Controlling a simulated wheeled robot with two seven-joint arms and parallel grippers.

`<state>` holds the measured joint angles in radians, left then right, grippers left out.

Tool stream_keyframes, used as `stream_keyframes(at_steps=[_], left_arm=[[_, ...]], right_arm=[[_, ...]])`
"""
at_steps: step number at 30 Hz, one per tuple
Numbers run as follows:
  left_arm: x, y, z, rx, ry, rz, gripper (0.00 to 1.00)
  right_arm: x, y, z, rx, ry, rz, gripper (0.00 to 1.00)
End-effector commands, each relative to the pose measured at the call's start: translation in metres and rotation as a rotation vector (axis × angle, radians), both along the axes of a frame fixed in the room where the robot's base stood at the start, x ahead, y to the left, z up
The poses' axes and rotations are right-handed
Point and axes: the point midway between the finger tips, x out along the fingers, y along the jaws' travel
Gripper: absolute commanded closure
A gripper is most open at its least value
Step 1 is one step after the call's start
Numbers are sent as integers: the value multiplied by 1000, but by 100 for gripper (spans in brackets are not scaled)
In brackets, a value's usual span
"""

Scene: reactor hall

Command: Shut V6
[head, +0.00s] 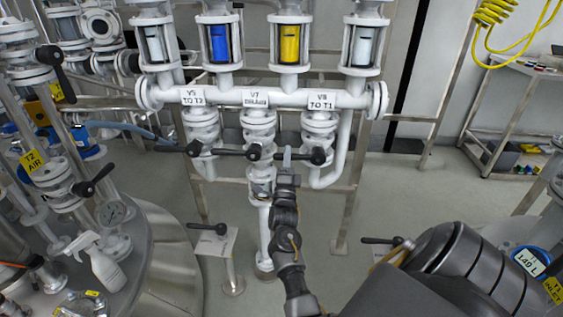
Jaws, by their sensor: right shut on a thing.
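Three valves sit under the white manifold, each with a black lever pointing left across its vertical pipe. The left valve's tag (194,97) reads "TO T2"; its number is too small to be sure whether it is V6. Its lever (172,148) lies level. The middle valve, tagged V7 (255,98), has its lever (230,152) level. The right valve, tagged V8 (321,101), has its lever (305,156) level. My right gripper (287,158) reaches up from below and is shut on the V8 lever, left of its hub. My left gripper is out of view.
The white manifold (235,97) carries sight glasses, including a blue one (219,43) and a yellow one (290,43). A steel vessel with valves and a spray bottle (104,268) stands at left. A cart (508,115) stands at right. Some grey floor is clear between.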

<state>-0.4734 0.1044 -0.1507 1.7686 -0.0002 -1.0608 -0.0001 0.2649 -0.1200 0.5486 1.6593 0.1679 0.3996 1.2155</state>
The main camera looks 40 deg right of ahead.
Motion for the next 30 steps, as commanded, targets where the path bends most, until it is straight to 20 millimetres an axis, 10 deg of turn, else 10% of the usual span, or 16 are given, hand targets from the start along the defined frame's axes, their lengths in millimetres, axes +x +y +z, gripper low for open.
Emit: stream_keyframes(at_steps=[17,18,22,30], left_arm=[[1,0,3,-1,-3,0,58],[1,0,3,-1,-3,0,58],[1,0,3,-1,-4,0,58],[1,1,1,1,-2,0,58]], right_arm=[[-5,-6,8,15,-35,-9,100],[-5,-6,8,15,-34,-10,78],[-4,-5,7,16,-32,-9,61],[-3,-4,5,17,-27,-7,60]])
